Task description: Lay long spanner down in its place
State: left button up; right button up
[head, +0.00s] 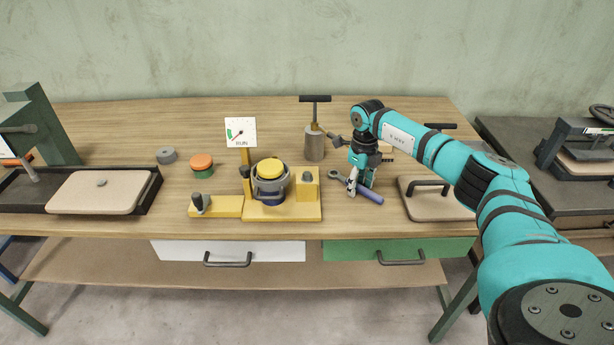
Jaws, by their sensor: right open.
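The long spanner (371,195), with a grey ring end and a blue handle, lies slantwise on the wooden bench right of the yellow fixture. My right gripper (359,188) points down over its middle with its fingers open. The fingers cover part of the shank, and I cannot tell whether they touch it. No marked place for the spanner can be made out. My left gripper is not in view.
The yellow fixture (284,211) with a yellow-capped cylinder stands to the left. Behind is a grey cylinder with a black T-handle (315,145). A board with a dark handle (432,207) lies to the right. The bench (120,120) is clear at the back left.

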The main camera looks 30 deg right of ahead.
notch_tip(320, 180, up, 12)
dwell(0.5)
dwell(0.3)
